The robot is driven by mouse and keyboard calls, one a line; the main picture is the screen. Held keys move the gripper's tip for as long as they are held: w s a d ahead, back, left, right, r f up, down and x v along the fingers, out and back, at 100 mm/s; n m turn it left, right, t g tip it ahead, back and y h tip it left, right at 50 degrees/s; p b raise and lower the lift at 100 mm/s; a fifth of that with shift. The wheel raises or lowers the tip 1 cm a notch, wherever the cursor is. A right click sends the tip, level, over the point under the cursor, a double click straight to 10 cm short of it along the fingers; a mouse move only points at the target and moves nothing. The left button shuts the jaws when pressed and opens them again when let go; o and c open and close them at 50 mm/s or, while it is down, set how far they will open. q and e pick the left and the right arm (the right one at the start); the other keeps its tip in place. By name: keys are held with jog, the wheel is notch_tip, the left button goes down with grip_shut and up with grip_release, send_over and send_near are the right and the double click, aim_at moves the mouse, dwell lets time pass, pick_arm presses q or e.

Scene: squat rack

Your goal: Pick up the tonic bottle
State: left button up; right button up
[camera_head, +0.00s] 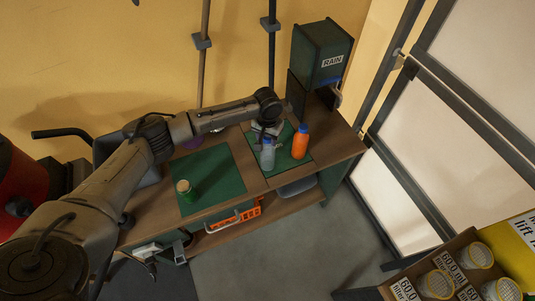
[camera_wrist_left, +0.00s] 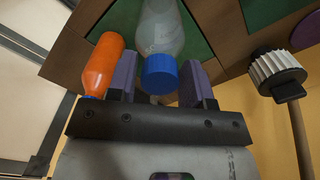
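A clear bottle with a blue cap (camera_head: 267,157) stands on the right green mat of the workbench; I take it as the tonic bottle, but no label is readable. In the left wrist view this bottle (camera_wrist_left: 161,35) shows with its blue cap between and just past the purple fingers. My left gripper (camera_head: 266,133) is at the bottle, partly hidden by its own wrist. In the left wrist view my left gripper (camera_wrist_left: 159,78) is open, one finger on each side of the cap; contact cannot be told. My right gripper is not in view.
An orange bottle (camera_head: 300,142) stands close to the right of the clear one. A dark box marked RAIN (camera_head: 320,52) is behind. Orange items (camera_head: 233,218) lie on the lower shelf. Cans fill a box (camera_head: 458,247) at lower right.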

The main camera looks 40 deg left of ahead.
pick_arm(q)
grip_shut()
jog(key=shift+r, duration=0.1)
